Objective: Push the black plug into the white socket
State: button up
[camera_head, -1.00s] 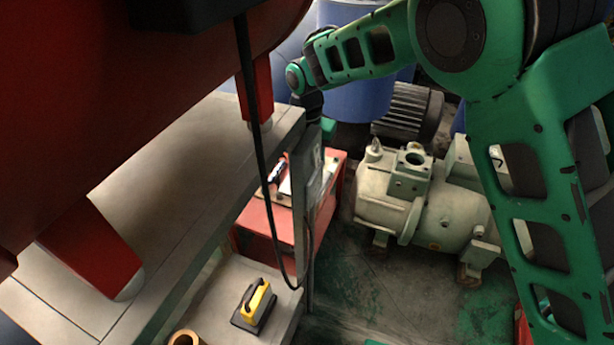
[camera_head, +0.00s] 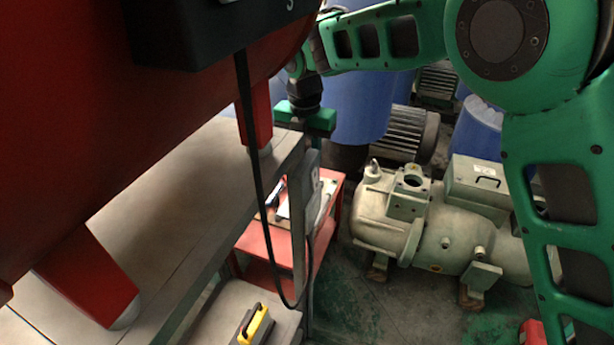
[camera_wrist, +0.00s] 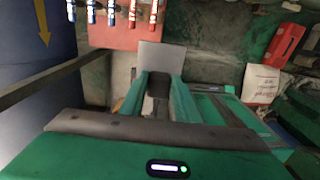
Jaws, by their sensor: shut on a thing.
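In the head view my gripper (camera_head: 306,116) is at the far end of the bench, above a grey-white box on the post (camera_head: 314,170), likely the white socket. Its fingertips are hidden there. In the wrist view my two green fingers (camera_wrist: 160,82) are closed around a small dark piece (camera_wrist: 158,86), which looks like the black plug. A flat pale grey face (camera_wrist: 160,57) lies just beyond the fingertips. A black cable (camera_head: 259,190) hangs from a black box, loops low and rises along the post. The socket opening and the plug's contact with it cannot be seen.
The grey bench (camera_head: 170,190) and red tank (camera_head: 100,90) fill the left. A red cart (camera_head: 270,245) stands behind the post. A pale compressor (camera_head: 430,225) is on the right. A yellow-handled block (camera_head: 254,325) sits on a low shelf. Blue barrels (camera_head: 350,100) stand behind.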

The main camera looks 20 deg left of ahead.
jog(key=shift+r, duration=0.7)
jog(key=shift+w, duration=0.1)
jog(key=w+d+f+m, duration=0.35)
jog(key=d+m, duration=0.25)
jog(key=d, duration=0.2)
jog(key=w+d+f+m, duration=0.3)
jog(key=d+f+m, duration=0.15)
jog(key=d, duration=0.25)
jog(key=w+d+f+m, duration=0.3)
jog(key=d+m, duration=0.4)
jog(key=d, duration=0.1)
jog(key=s+d+f+m, duration=0.1)
jog(key=d+f+m, duration=0.2)
jog(key=d+m, duration=0.3)
jog(key=s+d+f+m, duration=0.1)
jog(key=d+f+m, duration=0.2)
jog(key=d, duration=0.8)
jog(key=s+d+f+m, duration=0.2)
jog(key=d+f+m, duration=0.1)
jog(key=d+m, duration=0.5)
jog(key=shift+d+f+m, duration=0.25)
jog(key=shift+f+m, duration=0.1)
jog(key=shift+w, duration=0.1)
